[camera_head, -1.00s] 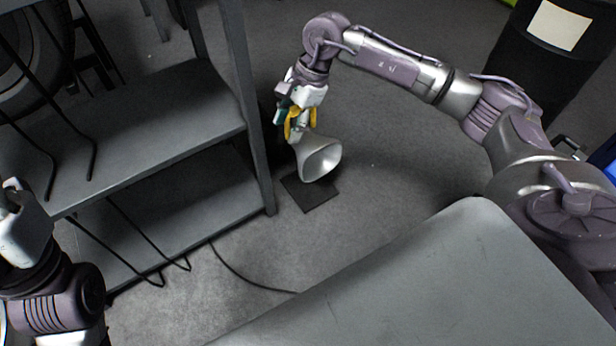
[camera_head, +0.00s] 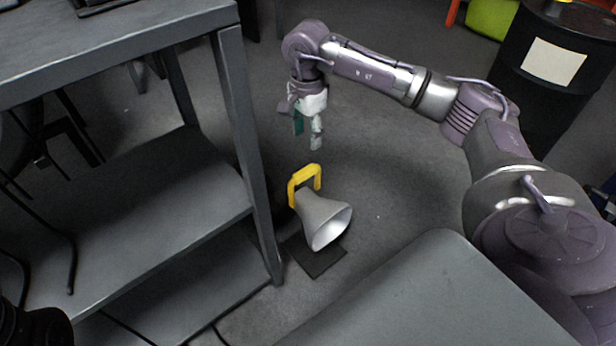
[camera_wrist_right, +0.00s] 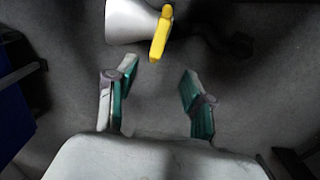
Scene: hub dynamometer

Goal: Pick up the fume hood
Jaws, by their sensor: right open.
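The fume hood (camera_head: 318,214) is a grey-white cone with a wide open mouth and a yellow handle (camera_head: 305,178). It stands low beside the shelf, with its mouth facing down and to the right in the head view. In the right wrist view the fume hood (camera_wrist_right: 131,20) and its handle (camera_wrist_right: 160,36) are at the top, beyond the fingertips. My right gripper (camera_head: 316,143) is open and empty, above and apart from the handle. Its two green-lined fingers (camera_wrist_right: 158,85) stand wide apart in the wrist view.
A dark flat plate (camera_head: 318,262) lies on the floor under the hood. A grey metal shelf (camera_head: 150,215) stands close on the left, its post near the hood. A grey surface (camera_head: 440,295) fills the front right. A black drum (camera_head: 545,70) stands at the back right.

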